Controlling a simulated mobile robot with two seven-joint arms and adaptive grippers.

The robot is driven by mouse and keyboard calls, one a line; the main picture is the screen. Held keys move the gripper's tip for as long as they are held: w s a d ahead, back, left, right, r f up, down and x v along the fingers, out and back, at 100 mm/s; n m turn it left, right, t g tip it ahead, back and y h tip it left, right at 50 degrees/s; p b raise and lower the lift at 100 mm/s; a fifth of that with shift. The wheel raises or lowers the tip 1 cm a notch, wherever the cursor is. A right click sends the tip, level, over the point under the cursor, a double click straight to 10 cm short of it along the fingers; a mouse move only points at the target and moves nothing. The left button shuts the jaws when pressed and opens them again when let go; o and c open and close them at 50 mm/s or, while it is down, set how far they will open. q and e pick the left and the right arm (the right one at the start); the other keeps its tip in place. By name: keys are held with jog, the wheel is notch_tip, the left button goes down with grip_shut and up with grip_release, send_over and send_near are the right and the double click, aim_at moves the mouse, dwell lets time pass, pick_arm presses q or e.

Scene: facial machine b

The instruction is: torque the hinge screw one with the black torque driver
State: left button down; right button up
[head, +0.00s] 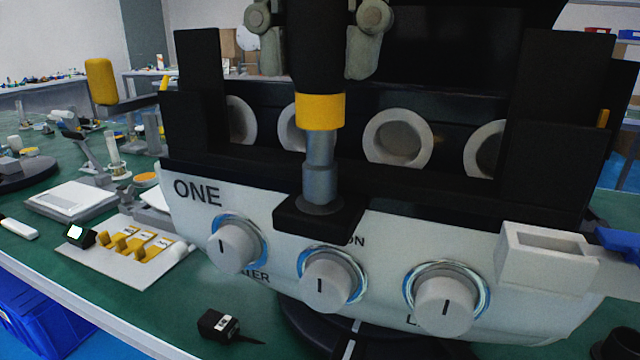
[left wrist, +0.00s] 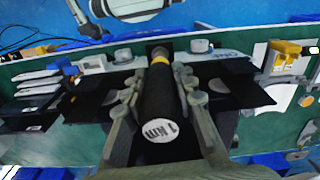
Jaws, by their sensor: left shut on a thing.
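The black torque driver (head: 318,70) stands upright in the head view, with a yellow band and a grey shaft below its black handle. My left gripper (head: 316,28) is shut on the handle, with a finger on each side. In the left wrist view my left gripper (left wrist: 158,88) holds the driver (left wrist: 160,110), whose white end cap faces the camera. The hinge screw itself is hidden under the driver. My right gripper is not in view.
Knobs with lit rings (head: 330,280) stick out of the machine's front, and a white open box (head: 545,255) sits at its right. A white plate with yellow holders (head: 135,245) and a small black item (head: 220,325) lie on the green table.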

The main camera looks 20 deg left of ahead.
pick_arm(q)
jog(key=shift+m, duration=0.9)
jog(key=m, duration=0.4)
jog(key=shift+a+m, duration=0.1)
jog(key=shift+m, duration=0.3)
jog(key=shift+r, duration=2.55)
